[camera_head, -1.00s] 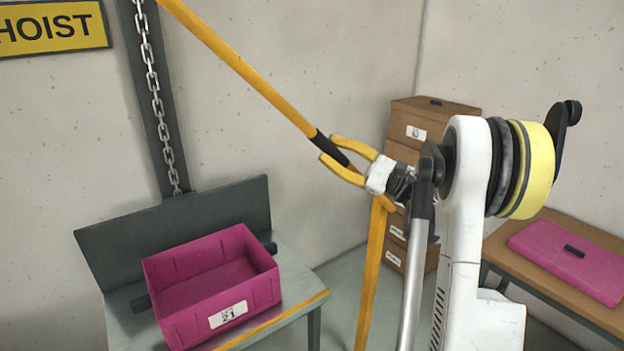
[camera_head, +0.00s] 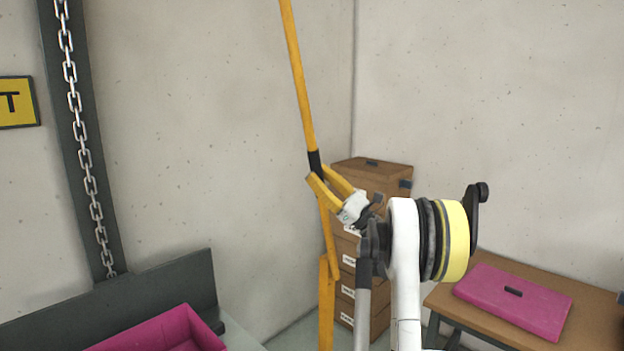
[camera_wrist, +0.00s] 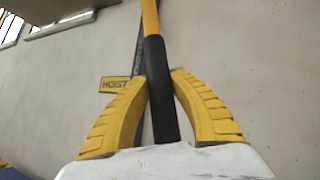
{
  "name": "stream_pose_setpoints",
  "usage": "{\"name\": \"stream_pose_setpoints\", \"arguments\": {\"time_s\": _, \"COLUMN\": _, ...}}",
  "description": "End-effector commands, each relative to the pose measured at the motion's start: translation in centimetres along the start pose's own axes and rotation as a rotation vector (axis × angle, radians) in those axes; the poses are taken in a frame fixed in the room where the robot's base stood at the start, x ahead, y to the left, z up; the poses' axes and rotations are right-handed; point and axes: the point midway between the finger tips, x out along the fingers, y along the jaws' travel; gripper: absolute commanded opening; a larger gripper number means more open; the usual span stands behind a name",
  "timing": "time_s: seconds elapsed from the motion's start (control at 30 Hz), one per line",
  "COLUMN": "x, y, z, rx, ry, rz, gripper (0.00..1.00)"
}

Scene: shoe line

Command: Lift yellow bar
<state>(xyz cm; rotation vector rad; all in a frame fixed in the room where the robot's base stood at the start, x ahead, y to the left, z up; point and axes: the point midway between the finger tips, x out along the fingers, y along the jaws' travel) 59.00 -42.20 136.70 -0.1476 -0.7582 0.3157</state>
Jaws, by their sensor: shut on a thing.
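The yellow bar (camera_head: 301,80) is long and thin and stands steeply, leaning slightly left, with its upper end out of frame. Its lower part runs down behind my gripper to the top of a yellow post (camera_head: 327,310). My gripper (camera_head: 318,176) is shut on the bar's black sleeve, with one yellow finger on each side. In the wrist view the black sleeve (camera_wrist: 160,95) lies between the two fingers of my gripper (camera_wrist: 158,80), and the yellow bar (camera_wrist: 150,18) runs on upward beyond it.
A magenta bin (camera_head: 172,335) is at the lower left, partly cut off. A chain (camera_head: 82,140) hangs on a dark column (camera_head: 62,180). Brown stacked boxes (camera_head: 375,176) stand behind my gripper. A magenta case (camera_head: 515,305) lies on a wooden table (camera_head: 590,305). Bare wall fills the upper area.

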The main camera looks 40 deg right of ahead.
Motion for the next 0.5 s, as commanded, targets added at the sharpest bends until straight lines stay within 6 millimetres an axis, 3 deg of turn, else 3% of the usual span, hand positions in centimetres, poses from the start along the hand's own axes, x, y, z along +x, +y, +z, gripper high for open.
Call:
{"name": "stream_pose_setpoints", "arguments": {"time_s": 0.33, "x": 0.06, "y": -0.05, "z": -0.03, "rx": 0.001, "ry": 0.001, "rz": -0.001, "gripper": 0.0}}
{"name": "stream_pose_setpoints", "arguments": {"time_s": 0.37, "x": 0.06, "y": -0.05, "z": -0.04, "rx": 0.001, "ry": 0.001, "rz": -0.001, "gripper": 0.33}}
{"name": "stream_pose_setpoints", "arguments": {"time_s": 0.4, "x": 0.06, "y": -0.04, "z": -0.04, "rx": 0.001, "ry": 0.001, "rz": -0.001, "gripper": 0.45}}
{"name": "stream_pose_setpoints", "arguments": {"time_s": 0.43, "x": 0.06, "y": -0.04, "z": -0.03, "rx": 0.001, "ry": 0.001, "rz": -0.001, "gripper": 0.5}}
{"name": "stream_pose_setpoints", "arguments": {"time_s": 0.5, "x": 0.05, "y": -0.04, "z": -0.03, "rx": 0.001, "ry": 0.0, "rz": -0.001, "gripper": 0.5}}
